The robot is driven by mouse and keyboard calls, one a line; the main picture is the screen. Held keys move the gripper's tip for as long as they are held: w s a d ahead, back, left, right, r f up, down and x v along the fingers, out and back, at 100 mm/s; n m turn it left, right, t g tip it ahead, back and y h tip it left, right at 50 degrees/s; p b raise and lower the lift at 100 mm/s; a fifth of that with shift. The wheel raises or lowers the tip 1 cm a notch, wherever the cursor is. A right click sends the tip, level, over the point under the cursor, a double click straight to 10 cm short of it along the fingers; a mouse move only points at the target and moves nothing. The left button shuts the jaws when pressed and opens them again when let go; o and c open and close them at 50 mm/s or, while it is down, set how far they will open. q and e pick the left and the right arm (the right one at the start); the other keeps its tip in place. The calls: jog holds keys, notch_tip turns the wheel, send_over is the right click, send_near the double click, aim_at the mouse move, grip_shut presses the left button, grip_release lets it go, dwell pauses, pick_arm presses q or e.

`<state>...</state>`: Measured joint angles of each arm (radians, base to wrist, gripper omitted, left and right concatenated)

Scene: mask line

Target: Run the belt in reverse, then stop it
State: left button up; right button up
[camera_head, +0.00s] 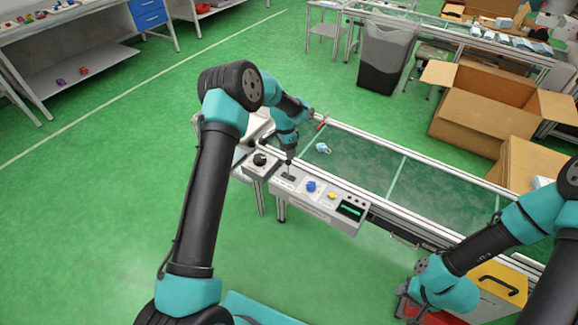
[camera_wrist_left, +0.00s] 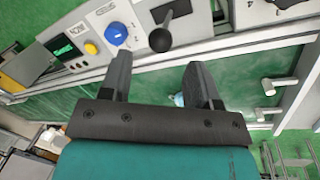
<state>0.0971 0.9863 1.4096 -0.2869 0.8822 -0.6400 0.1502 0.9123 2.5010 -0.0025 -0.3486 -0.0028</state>
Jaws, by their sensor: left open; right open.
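The control panel (camera_head: 318,206) stands at the near side of the conveyor belt (camera_head: 372,165). It carries a black lever, a blue knob (camera_head: 311,187), a yellow button (camera_head: 332,196) and a lit green display (camera_head: 351,209). My left gripper (camera_head: 290,163) points down over the panel's left end. In the left wrist view my left gripper (camera_wrist_left: 160,72) is open and empty, with the black lever (camera_wrist_left: 160,38) just beyond its fingertips, apart from them. The blue knob (camera_wrist_left: 116,33) is left of the lever. My right gripper (camera_head: 410,308) is low at the right, open, its fingers hard to make out.
A light-blue mask (camera_head: 322,147) lies on the belt. A small box with a black knob (camera_head: 260,159) stands left of the panel. A red item (camera_head: 428,318) and a yellow-topped box (camera_head: 498,284) are by my right arm. Cardboard boxes (camera_head: 478,118) stand beyond the belt.

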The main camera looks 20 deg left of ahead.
aim_at(289, 165)
pick_arm(q)
jog(key=f, duration=0.5)
jog(key=s+d+f, duration=0.1)
jog(key=f, duration=0.1)
jog(key=shift+f, duration=0.35)
jog(key=shift+c, duration=0.5)
grip_shut()
